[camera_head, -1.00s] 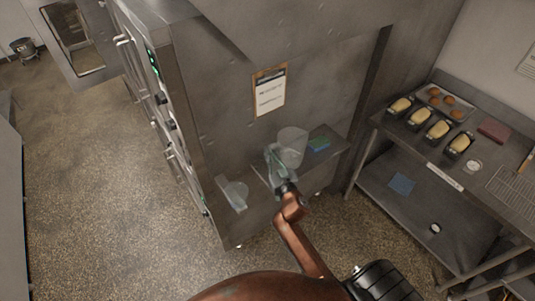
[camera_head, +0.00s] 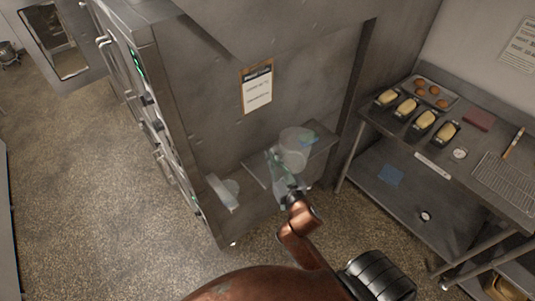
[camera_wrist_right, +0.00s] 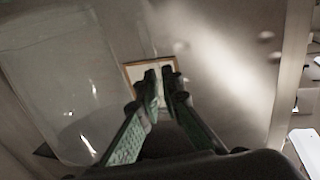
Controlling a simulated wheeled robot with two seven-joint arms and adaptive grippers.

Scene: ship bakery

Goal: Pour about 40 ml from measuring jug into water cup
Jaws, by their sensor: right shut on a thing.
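A clear measuring jug (camera_head: 295,150) is in front of the oven's side wall, over the small side shelf. It looks roughly upright. My right gripper (camera_head: 279,164) is at its left side, shut on it; the grip spot is hard to see through the clear material. In the right wrist view the fingers (camera_wrist_right: 162,84) are close together, and the jug (camera_wrist_right: 62,88) fills the left. A smaller clear vessel, probably the water cup (camera_head: 233,187), stands lower left behind a pale strip. Liquid levels cannot be read. My left gripper is not in view.
The side shelf (camera_head: 259,172) carries a blue-green item (camera_head: 309,138), partly behind the jug. A clipboard (camera_head: 257,89) hangs on the oven wall above. At right, a steel table (camera_head: 476,174) holds loaf tins, a tray and a wire rack. The floor at left is clear.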

